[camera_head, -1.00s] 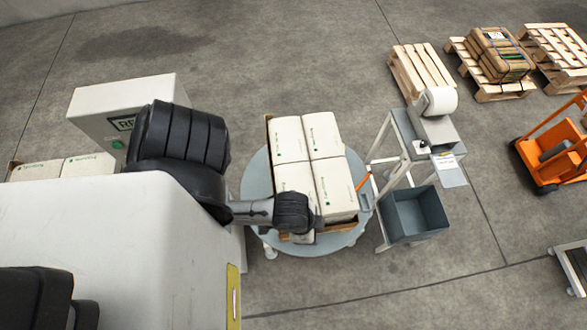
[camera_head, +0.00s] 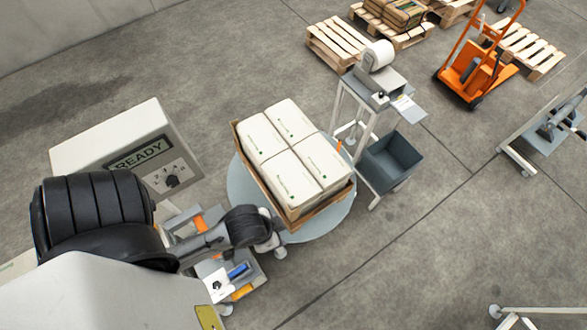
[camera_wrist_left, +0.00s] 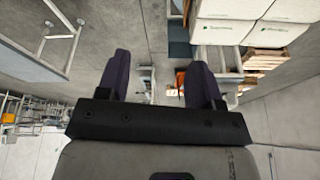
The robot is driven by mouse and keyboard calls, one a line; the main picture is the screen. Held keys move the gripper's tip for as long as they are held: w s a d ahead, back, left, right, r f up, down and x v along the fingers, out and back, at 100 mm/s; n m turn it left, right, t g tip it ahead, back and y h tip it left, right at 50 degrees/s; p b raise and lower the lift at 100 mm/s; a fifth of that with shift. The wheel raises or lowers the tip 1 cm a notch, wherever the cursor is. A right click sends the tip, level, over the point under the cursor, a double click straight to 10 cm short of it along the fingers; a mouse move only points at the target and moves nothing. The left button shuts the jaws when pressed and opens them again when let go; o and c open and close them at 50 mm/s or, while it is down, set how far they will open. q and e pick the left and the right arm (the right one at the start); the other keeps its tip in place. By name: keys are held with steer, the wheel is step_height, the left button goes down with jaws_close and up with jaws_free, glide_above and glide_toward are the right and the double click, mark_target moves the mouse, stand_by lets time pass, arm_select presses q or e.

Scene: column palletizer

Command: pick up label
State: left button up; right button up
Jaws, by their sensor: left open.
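The label printer (camera_head: 380,68) stands on a grey-topped stand right of the boxes. A small white label (camera_head: 403,103) shows at the printer's front, over the stand's light side plate. My left arm comes in from the left, and its wrist end is beside the near side of the turntable, well apart from the label. In the left wrist view my left gripper (camera_wrist_left: 160,80) has its two dark fingers spread with nothing between them. I cannot make out the label in that view. My right gripper is not in view.
Several white boxes (camera_head: 292,160) stand on a pallet (camera_head: 238,140) on the round turntable (camera_head: 240,190). A grey bin (camera_head: 390,160) sits under the printer stand. A READY control cabinet (camera_head: 110,140) is at left. An orange hand truck (camera_head: 475,70) and pallets are behind.

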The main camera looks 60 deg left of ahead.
arm_select(q)
steer(key=shift+s, duration=0.2)
steer(key=shift+c, duration=0.3)
steer(key=c, duration=0.4)
